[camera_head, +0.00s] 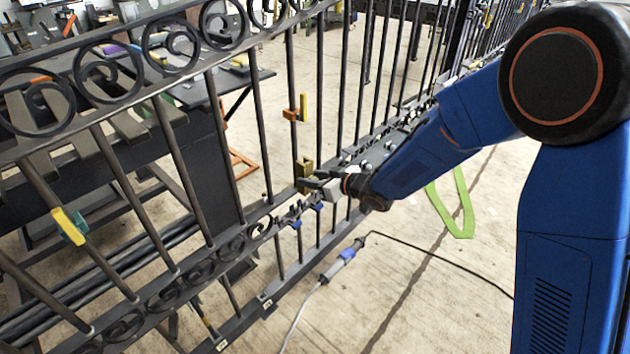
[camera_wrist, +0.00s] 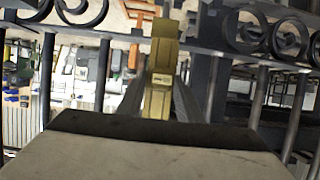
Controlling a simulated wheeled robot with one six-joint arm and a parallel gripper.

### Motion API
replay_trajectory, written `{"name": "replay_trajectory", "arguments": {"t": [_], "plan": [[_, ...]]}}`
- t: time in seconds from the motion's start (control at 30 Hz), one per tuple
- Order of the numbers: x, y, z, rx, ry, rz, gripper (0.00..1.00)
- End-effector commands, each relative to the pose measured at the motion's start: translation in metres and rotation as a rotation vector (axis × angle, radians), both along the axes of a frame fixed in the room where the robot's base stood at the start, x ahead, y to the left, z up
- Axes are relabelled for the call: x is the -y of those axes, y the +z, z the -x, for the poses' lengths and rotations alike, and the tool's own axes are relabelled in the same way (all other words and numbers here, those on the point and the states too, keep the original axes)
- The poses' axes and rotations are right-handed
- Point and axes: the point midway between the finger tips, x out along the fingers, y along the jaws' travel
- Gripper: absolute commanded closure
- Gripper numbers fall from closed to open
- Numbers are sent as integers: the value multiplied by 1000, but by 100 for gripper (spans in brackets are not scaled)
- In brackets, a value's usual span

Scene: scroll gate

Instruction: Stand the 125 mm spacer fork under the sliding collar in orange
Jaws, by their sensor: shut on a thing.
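The sliding collar in orange (camera_head: 291,114) sits on an upright bar of the dark gate, with a yellow piece (camera_head: 304,107) at its right side. My gripper (camera_head: 316,182) is shut on a brass-yellow spacer fork (camera_head: 304,170), lower down and in line with the same bar. A clear gap shows between the fork and the collar. The fork also shows in the wrist view (camera_wrist: 162,55), standing out beyond my gripper (camera_wrist: 158,100). I cannot tell whether the fork is around the bar or in front of it. Its lower end is partly hidden by my fingers.
A teal and yellow collar (camera_head: 68,226) sits on another bar at left. The lower scroll band (camera_head: 200,272) runs below the fork, with small blue clamps (camera_head: 296,224) near it. A cable with a blue connector (camera_head: 346,255) lies on the floor. Neighbouring bars stand close.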

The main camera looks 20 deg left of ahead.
Motion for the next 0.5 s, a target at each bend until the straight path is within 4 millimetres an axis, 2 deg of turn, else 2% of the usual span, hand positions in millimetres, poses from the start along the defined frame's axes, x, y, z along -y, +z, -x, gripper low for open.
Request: {"name": "replay_trajectory", "arguments": {"t": [0.5], "plan": [[-23, 0, -9, 1, 0, -1, 100]]}}
